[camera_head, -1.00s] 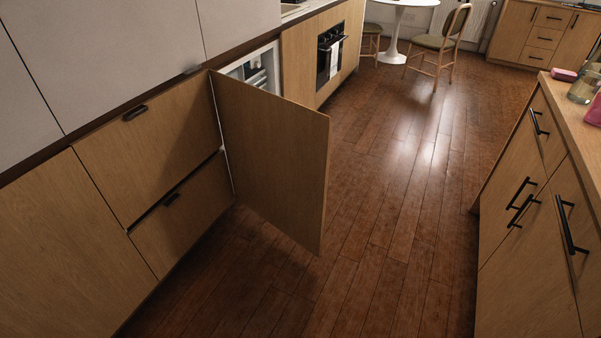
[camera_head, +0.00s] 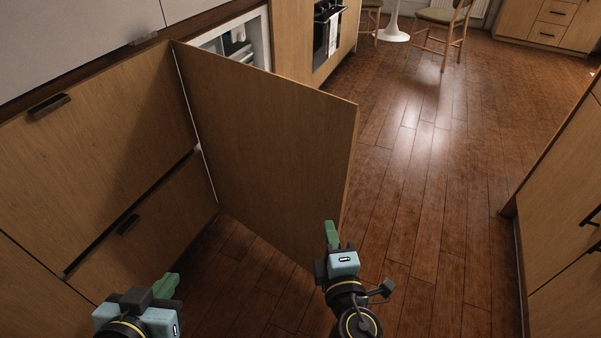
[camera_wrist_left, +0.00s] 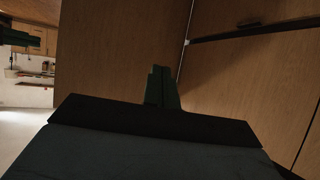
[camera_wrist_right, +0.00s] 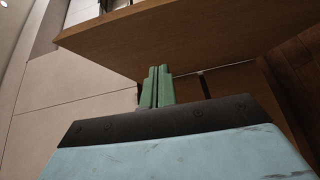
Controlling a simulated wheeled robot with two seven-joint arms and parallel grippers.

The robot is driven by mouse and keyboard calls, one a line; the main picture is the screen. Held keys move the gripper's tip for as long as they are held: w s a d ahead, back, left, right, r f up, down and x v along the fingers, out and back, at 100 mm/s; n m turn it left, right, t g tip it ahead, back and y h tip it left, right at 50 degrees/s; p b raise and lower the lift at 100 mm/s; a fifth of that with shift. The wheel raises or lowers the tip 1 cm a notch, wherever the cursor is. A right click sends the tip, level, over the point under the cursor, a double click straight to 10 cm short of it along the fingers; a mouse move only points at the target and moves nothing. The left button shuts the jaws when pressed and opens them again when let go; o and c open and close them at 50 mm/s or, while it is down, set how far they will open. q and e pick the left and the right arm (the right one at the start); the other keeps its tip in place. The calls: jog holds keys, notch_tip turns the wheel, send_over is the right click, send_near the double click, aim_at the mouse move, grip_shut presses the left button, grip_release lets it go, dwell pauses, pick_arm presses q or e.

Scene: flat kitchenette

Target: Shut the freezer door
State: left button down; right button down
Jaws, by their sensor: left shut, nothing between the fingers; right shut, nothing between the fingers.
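The freezer door (camera_head: 265,145) is a wooden panel standing wide open, hinged at its left edge beside the drawers. The white freezer interior (camera_head: 238,45) shows behind its top edge. My left gripper (camera_head: 166,285) is shut and empty, low in front of the drawers, left of the door. My right gripper (camera_head: 331,232) is shut and empty, near the door's lower free corner; I cannot tell whether it touches. In the left wrist view the door (camera_wrist_left: 110,60) stands behind the closed fingers (camera_wrist_left: 160,88). In the right wrist view the door (camera_wrist_right: 190,40) spans above the closed fingers (camera_wrist_right: 157,88).
Drawers with dark handles (camera_head: 100,140) stand left of the door. An oven (camera_head: 327,25) is beyond it. Counter cabinets (camera_head: 565,220) line the right side. The wooden floor (camera_head: 430,180) between is clear, with a chair (camera_head: 440,28) at the back.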

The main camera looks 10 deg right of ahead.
jog(key=w+r, duration=0.1)
send_near(328, 169)
jog(key=w+a, duration=0.3)
jog(key=shift+w+d+f, duration=0.1)
jog(key=shift+w+d, duration=1.3)
jog(key=shift+d, duration=0.3)
